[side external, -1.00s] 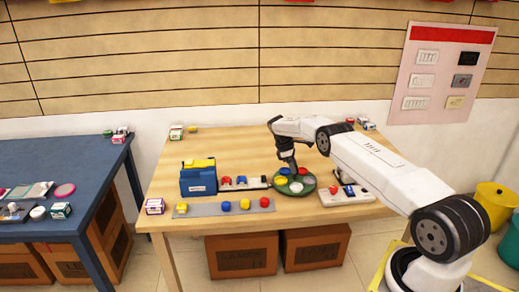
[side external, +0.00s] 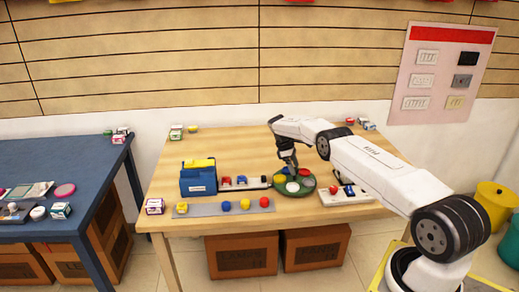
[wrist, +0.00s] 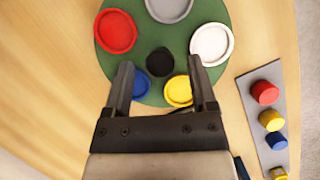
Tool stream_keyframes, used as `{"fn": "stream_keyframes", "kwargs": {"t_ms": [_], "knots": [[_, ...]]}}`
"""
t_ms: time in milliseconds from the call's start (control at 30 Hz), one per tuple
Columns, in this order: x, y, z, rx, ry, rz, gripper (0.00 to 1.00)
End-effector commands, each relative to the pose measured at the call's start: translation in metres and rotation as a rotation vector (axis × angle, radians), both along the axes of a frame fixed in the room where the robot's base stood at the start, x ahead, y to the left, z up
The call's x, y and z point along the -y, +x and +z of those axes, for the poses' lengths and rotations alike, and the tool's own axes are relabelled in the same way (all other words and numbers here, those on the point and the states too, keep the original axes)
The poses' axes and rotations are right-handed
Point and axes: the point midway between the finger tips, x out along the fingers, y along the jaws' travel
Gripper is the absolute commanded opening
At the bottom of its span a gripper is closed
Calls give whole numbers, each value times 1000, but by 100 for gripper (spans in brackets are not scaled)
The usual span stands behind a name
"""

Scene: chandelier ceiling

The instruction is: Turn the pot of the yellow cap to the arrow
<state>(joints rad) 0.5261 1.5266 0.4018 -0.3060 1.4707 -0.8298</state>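A round green turntable (side external: 291,193) stands on the wooden table and carries red, grey, white, yellow and blue pots in a ring. A black hub (wrist: 160,62) sits at the disc's middle. My gripper (wrist: 161,66) is open over the disc, its fingers apart on either side of the hub with gaps. The blue pot (wrist: 142,84) is partly hidden by the left finger. I cannot make out an arrow.
A grey strip (side external: 210,210) in front holds several caps in yellow, blue and red. A blue box with a yellow top (side external: 198,182) stands at left. A white tray (side external: 345,197) with small parts is right of the disc. The table's back is mostly clear.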

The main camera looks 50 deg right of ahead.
Motion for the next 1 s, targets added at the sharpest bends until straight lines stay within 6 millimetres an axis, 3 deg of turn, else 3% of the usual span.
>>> {"fn": "stream_keyframes", "kwargs": {"t_ms": [333, 1000], "knots": [[-1, 2, 5, 1, 0, 1, 73], [-4, 11, 49, 1, 0, 0, 73]]}}
